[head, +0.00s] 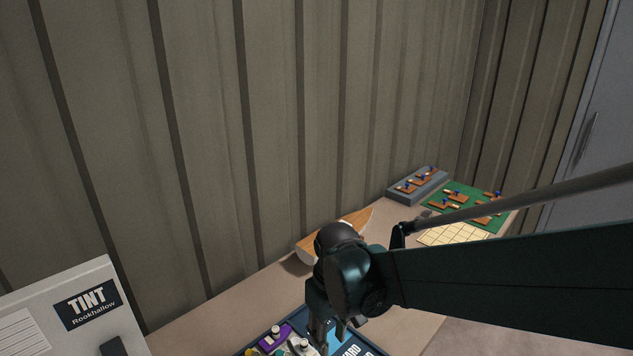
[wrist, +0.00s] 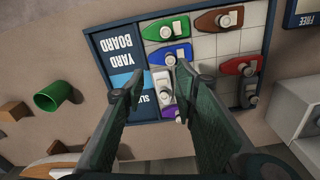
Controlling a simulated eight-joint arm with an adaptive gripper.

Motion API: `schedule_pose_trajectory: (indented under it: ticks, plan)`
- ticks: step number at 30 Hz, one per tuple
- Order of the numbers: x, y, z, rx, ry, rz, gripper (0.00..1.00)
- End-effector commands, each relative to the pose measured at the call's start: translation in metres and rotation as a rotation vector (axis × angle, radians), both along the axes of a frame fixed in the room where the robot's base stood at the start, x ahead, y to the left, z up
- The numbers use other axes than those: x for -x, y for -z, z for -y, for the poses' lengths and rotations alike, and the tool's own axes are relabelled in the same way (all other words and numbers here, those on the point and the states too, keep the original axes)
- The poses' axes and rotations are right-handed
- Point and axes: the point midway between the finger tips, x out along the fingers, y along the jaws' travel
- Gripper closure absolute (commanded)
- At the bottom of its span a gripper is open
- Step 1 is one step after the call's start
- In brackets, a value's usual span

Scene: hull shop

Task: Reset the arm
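My gripper (head: 322,335) hangs over the workbench, pointing down at the yard board (head: 262,350) at the bottom of the head view. In the wrist view the gripper (wrist: 160,78) is open. Its two dark fingers stand apart with nothing clearly held between them. The yard board (wrist: 112,75) lies beyond the fingers, with a blue strip and a pale grid. A white boat piece (wrist: 160,86) shows in the gap, apparently on the board; its lower part is partly hidden by the right finger.
A green cylinder (wrist: 53,96) and small brown blocks lie left of the board in the wrist view. A grey TINT box (head: 65,315) stands at lower left. A wooden half-hull (head: 310,248) lies behind my gripper. A green mat (head: 466,203) and grey tray (head: 395,193) hold small parts.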

Motion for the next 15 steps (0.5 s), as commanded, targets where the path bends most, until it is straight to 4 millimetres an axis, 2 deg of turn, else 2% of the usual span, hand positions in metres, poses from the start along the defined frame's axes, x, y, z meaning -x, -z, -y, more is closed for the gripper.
schedule_pose_trajectory:
  ticks: [15]
  plan:
    - [0.020,-0.047,0.062,-0.056,0.164,0.151,0.71]
